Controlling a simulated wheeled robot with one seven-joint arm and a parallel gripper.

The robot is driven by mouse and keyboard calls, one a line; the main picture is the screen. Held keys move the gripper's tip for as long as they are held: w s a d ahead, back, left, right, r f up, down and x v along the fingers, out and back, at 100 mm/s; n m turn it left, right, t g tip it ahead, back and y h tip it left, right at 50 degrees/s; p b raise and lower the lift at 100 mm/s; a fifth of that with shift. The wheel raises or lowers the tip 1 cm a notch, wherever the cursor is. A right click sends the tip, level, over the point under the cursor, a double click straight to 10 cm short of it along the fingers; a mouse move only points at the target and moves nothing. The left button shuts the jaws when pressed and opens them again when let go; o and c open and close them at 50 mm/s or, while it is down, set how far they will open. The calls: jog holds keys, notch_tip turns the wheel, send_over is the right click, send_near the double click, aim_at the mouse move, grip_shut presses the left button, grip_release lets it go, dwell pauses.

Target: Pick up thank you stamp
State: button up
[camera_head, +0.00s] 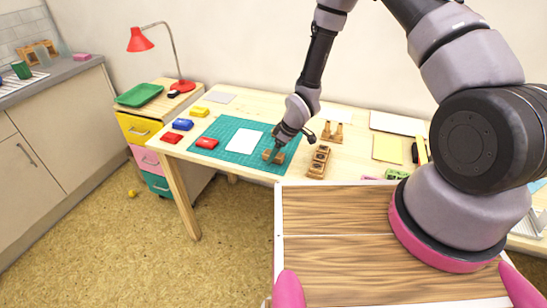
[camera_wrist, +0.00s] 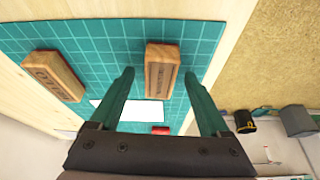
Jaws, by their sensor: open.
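Two wooden stamps lie on the green cutting mat (camera_head: 220,132). In the wrist view one stamp (camera_wrist: 162,70) lies ahead of and between my gripper's (camera_wrist: 159,76) fingertips, with a dark label too small to read surely. The other stamp (camera_wrist: 50,76) lies tilted to the left, its lettering also unclear. I cannot tell which one says thank you. My gripper is open and empty, with a finger on each side of the nearer stamp in the picture; contact does not show. In the head view my gripper (camera_head: 277,146) is low over the mat's right part, partly hiding the stamps (camera_head: 268,155).
White paper (camera_head: 244,141) lies on the mat.

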grip_shut()
notch_tip(320, 180, up, 10)
jog(key=c, duration=0.8)
grip_release()
jog(key=c, duration=0.4)
jog(key=shift+a, duration=0.15)
